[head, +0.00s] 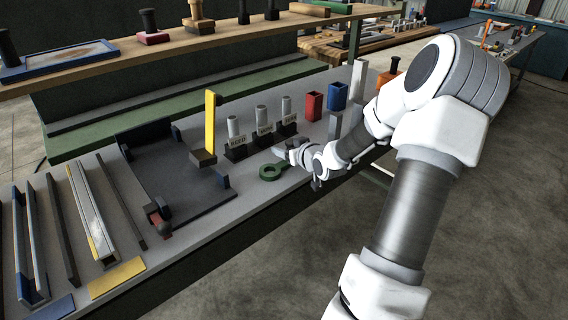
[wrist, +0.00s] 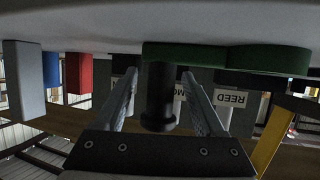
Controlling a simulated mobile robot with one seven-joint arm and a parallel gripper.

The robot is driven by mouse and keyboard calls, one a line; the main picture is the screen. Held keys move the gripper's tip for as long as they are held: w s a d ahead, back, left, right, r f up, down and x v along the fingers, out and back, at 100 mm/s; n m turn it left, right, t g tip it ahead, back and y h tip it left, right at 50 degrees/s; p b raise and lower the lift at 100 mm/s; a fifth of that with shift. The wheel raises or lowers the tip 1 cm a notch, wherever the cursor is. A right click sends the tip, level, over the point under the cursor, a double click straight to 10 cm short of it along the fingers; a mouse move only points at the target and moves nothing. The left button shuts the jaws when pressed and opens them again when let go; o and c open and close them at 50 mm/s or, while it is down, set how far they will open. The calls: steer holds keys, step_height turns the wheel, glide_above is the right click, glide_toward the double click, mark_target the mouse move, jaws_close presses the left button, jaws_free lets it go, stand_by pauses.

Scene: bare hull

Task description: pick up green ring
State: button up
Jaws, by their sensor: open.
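The green ring (head: 263,176) lies flat on the grey bench, with a short green tab reaching toward my gripper (head: 291,158). In the wrist view, which looks upside down, the green piece (wrist: 265,59) runs along the top, seen edge-on. A dark upright knob (wrist: 160,98) appears to stand on its tab end. My gripper (wrist: 160,80) is open, low over the bench, with one finger on each side of this knob. Small gaps seem to show between fingers and knob. In the head view my gripper hides the knob.
Several labelled dark holders with grey cylinders (head: 262,118) stand just behind the ring. A red bin (head: 311,106) and a blue bin (head: 337,97) are farther right. A grey tray (head: 180,180) with a yellow upright (head: 210,122) stands left. The bench's front edge is close.

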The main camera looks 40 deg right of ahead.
steer(key=shift+w, duration=0.1)
steer(key=shift+c, duration=0.2)
jaws_close()
